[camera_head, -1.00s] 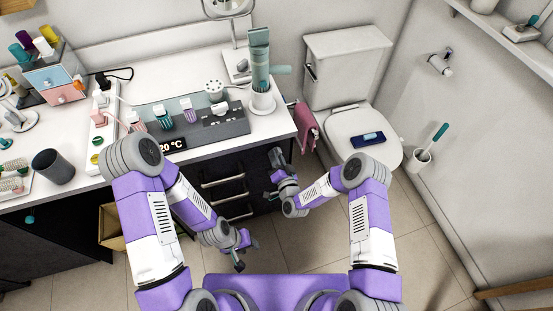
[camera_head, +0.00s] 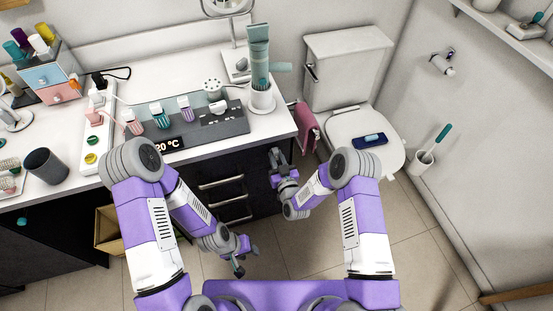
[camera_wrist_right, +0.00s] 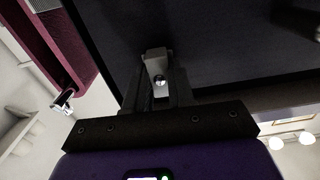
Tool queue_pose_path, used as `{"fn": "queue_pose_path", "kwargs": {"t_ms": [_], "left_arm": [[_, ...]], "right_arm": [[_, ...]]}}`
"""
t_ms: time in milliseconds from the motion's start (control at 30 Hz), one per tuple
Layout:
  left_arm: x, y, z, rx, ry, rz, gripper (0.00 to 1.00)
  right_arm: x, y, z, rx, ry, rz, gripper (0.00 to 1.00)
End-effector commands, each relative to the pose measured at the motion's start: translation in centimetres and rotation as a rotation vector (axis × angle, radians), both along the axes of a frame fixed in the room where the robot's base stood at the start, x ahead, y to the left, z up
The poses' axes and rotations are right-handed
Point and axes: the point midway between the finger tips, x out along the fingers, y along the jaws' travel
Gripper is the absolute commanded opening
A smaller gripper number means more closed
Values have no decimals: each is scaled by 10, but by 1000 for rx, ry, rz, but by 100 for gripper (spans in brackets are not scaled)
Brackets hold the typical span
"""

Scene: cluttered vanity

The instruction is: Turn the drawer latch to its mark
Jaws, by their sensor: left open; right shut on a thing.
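The drawer latch (camera_wrist_right: 156,75) is a small pale metal piece with a round bright screw or pivot, seen in the right wrist view against the dark cabinet front. My right gripper (camera_wrist_right: 160,92) is shut on it, with a dark finger on each side. In the head view my right gripper (camera_head: 277,158) is at the right end of the dark cabinet and hides the latch there. The latch's mark cannot be made out. My left gripper (camera_head: 246,261) is open and empty, low in front of the drawers and apart from them.
Drawer handles (camera_head: 222,182) line the cabinet front left of my right gripper. A pink towel (camera_head: 307,127) hangs close beside the cabinet's right end. The toilet (camera_head: 352,128) stands to the right. The floor (camera_head: 310,255) between my arms is clear.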

Motion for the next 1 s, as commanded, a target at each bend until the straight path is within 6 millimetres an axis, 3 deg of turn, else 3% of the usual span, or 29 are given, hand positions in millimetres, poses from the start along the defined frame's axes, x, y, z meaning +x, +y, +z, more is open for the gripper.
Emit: {"fn": "queue_pose_path", "kwargs": {"t_ms": [600,633,800,1000], "left_arm": [[0,0,-2,0,0,0,43],[0,0,-2,0,0,0,43],[0,0,-2,0,0,0,43],[0,0,-2,0,0,0,43]], "right_arm": [[1,0,1,-43,-17,-1,0],[1,0,1,-43,-17,-1,25],[0,0,1,-42,-16,0,49],[0,0,0,-41,-14,0,49]]}}
